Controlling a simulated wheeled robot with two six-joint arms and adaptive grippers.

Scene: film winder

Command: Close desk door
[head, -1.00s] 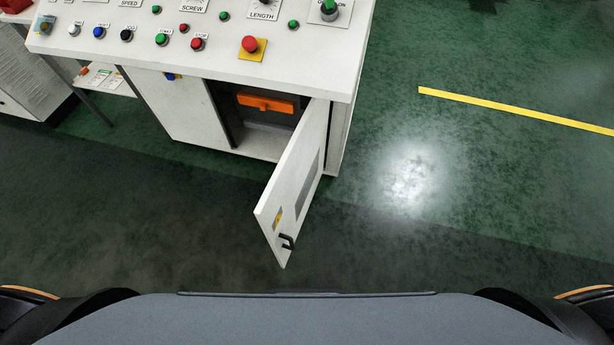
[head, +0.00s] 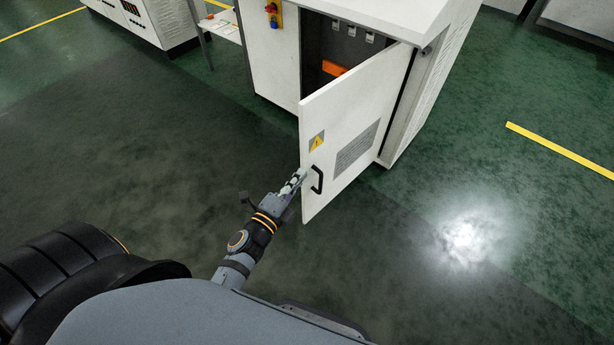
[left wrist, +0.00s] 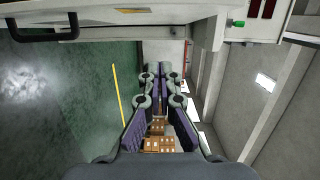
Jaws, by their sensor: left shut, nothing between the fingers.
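The desk door (head: 375,105) is a white panel with a yellow warning label (head: 317,141), a grey vent and a black handle (head: 318,180). It stands open, swung out from the white desk cabinet (head: 275,55) and hinged on the right. My left gripper (head: 298,178) is shut and empty, close to the door's free edge just left of the handle. I cannot tell whether it touches the door. In the left wrist view the shut fingers (left wrist: 161,75) point away, with the handle (left wrist: 45,30) at the top left. My right gripper is not in view.
The cabinet's inside shows an orange part (head: 333,68) behind the door. A small side table (head: 222,25) stands left of the cabinet, with another white machine (head: 150,18) beyond. The dark green floor in front is clear. A yellow floor line (head: 560,150) lies at right.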

